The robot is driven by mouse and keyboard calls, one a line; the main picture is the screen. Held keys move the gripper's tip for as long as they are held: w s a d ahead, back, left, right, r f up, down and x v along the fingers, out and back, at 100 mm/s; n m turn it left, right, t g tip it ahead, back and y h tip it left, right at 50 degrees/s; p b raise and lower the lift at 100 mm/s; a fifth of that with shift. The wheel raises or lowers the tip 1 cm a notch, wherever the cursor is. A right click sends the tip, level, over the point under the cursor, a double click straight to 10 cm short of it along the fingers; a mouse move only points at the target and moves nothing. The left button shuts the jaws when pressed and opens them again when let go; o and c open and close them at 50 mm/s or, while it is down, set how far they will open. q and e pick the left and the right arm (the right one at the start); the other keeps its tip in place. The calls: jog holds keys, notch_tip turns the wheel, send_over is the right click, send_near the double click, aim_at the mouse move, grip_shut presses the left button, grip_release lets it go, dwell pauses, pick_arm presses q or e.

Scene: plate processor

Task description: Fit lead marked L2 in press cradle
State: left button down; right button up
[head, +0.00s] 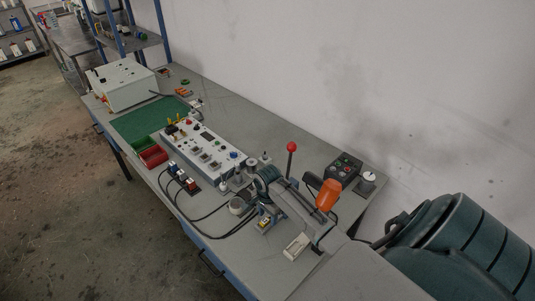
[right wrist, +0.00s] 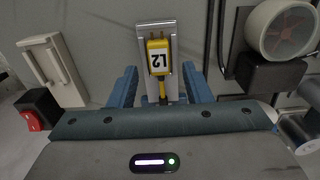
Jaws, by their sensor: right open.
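The yellow lead marked L2 (right wrist: 158,57) lies in a metal channel-shaped holder (right wrist: 145,32) in the right wrist view. Its label appears upside down, and its thin end points toward my gripper. I cannot tell whether this holder is the press cradle. A small yellow piece, apparently this lead (head: 265,222), shows in the head view at the bench's front. My right gripper (right wrist: 160,88) is open, with one blue finger on each side of the lead's lower end and gaps between. My left gripper is not in view.
A white block (head: 297,246) lies close to the right gripper. A red-knobbed lever (head: 291,147), an orange handle (head: 328,194) and a dark button box (head: 343,170) stand nearby. A white panel (head: 205,147), black cables and a green mat (head: 140,122) occupy the bench farther left.

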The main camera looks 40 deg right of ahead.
notch_tip(320, 180, up, 10)
jog(key=b, duration=0.2)
jog(key=shift+r+b, duration=0.25)
jog(key=shift+b, duration=0.1)
